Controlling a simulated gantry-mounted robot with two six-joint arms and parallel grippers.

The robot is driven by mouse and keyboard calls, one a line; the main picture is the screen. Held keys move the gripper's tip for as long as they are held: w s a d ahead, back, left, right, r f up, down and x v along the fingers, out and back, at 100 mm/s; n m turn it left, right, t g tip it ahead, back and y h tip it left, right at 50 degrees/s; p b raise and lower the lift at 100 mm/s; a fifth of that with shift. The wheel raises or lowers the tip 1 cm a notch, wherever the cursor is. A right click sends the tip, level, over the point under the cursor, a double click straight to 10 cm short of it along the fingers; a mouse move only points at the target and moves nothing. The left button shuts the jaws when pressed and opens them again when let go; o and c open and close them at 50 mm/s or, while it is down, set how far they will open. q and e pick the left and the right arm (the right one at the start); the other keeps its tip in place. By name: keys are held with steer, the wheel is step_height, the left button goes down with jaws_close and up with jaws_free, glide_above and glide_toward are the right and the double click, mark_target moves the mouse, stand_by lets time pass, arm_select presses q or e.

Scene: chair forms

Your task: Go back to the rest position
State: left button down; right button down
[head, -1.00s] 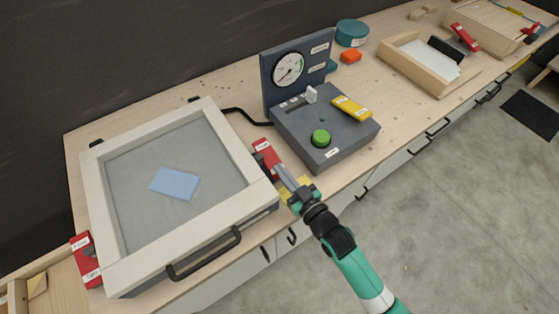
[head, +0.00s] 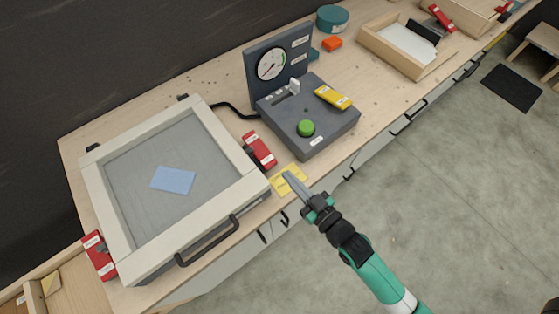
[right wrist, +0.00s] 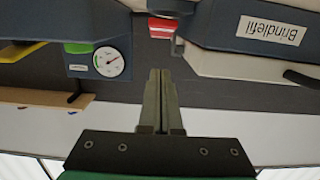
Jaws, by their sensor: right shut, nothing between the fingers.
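My right gripper (head: 289,176) is shut and empty. In the head view its fingertips show over the yellow note at the bench's front edge, between the framed box and the control box. In the right wrist view the shut fingers (right wrist: 158,100) point up the picture, with nothing between them. My left gripper is in neither view.
A white-framed box (head: 213,115) with a blue sheet (head: 174,180) stands left. A red clamp (head: 259,150) sits at its right side. A grey control box (head: 335,125) with gauge and green button (head: 306,128) stands behind my right gripper. Open floor (head: 460,220) lies right.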

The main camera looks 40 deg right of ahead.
steer(key=shift+s, duration=0.95)
